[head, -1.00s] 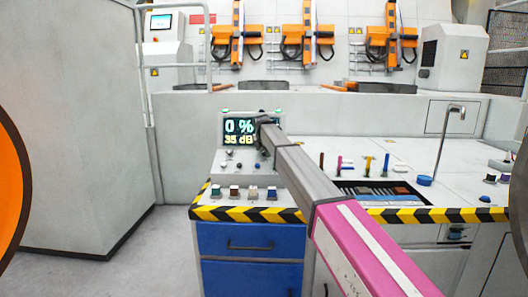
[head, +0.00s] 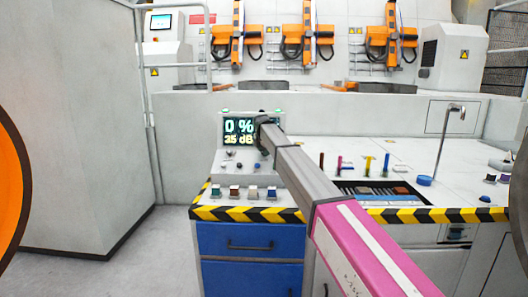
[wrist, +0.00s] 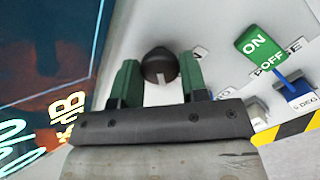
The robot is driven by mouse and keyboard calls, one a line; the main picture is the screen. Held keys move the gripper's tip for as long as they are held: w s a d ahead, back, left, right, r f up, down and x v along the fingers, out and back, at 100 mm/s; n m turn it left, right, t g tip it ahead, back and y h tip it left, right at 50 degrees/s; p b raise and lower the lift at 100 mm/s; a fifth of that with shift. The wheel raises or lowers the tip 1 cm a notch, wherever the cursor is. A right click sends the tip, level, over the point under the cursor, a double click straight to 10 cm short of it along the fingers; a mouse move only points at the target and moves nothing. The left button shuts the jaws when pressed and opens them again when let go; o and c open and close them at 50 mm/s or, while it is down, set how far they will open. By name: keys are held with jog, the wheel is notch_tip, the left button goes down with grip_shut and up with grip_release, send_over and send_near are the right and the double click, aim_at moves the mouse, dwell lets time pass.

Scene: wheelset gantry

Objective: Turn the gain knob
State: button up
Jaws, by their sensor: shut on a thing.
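The gain knob (wrist: 159,66) is a round black knob with a pale notch, set on a light panel in the wrist view. My gripper (wrist: 161,78) has its two green fingers on either side of it, shut on it. The knob's label is mostly hidden. In the head view my gripper (head: 264,152) is over the right part of the console's sloped panel and hides the knob.
A green ON switch (wrist: 256,43) and a blue lever (wrist: 293,84) are right of the knob in the wrist view. Upright tools (head: 369,164) and a blue round piece (head: 424,181) stand on the bench at right.

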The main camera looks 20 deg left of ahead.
jog(key=m, duration=0.5)
jog(key=shift+m, duration=0.3)
jog(key=m, duration=0.5)
jog(key=shift+g, duration=0.3)
jog(key=m, duration=0.5)
jog(key=shift+m, duration=0.4)
jog(key=m, duration=0.4)
jog(key=shift+m, duration=0.7)
jog(key=o, duration=0.9)
